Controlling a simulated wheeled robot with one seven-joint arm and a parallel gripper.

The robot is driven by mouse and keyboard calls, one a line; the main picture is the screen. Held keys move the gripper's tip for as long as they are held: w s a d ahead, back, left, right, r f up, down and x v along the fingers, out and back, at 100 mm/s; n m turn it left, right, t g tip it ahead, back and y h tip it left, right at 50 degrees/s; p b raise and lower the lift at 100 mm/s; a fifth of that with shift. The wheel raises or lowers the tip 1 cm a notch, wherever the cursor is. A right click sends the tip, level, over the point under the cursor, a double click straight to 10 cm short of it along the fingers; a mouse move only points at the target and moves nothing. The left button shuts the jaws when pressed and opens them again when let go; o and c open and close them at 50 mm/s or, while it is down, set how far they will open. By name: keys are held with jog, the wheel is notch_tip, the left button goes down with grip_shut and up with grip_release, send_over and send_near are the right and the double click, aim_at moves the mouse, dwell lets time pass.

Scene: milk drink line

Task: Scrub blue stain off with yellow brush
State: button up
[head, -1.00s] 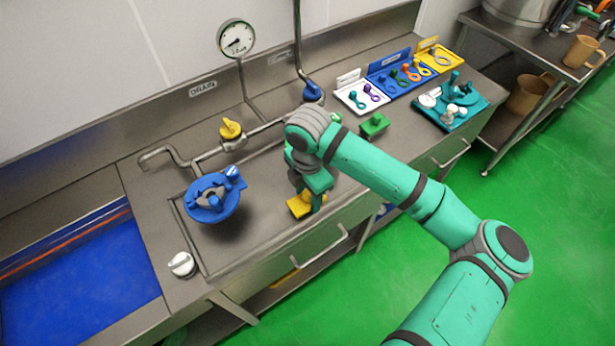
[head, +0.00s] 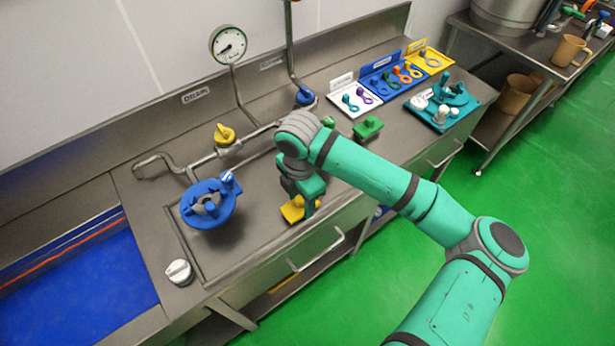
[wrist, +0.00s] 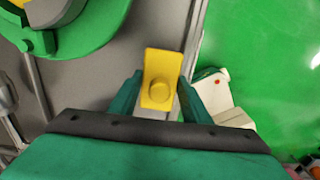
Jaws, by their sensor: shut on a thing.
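The yellow brush (head: 292,209) is low at the counter's front part, under my gripper (head: 302,199). In the wrist view the brush (wrist: 161,78) stands between the two teal fingers of my gripper (wrist: 160,90), which is shut on it. The arm hides part of the brush and the counter under it. I cannot make out a blue stain in either view, and I cannot tell whether the brush touches the counter.
A blue round fixture (head: 226,213) stands left of my gripper, with a white knob (head: 178,272) in front. A green block (head: 368,127), coloured trays (head: 362,85) and a teal tray (head: 422,112) lie to the right. A yellow valve (head: 224,134) is behind.

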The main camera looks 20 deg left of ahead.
jog(key=shift+w+d, duration=0.3)
jog(key=shift+w+r, duration=0.15)
jog(key=shift+w, duration=0.05)
jog(key=shift+s+r, duration=0.2)
jog(key=shift+r, duration=3.8)
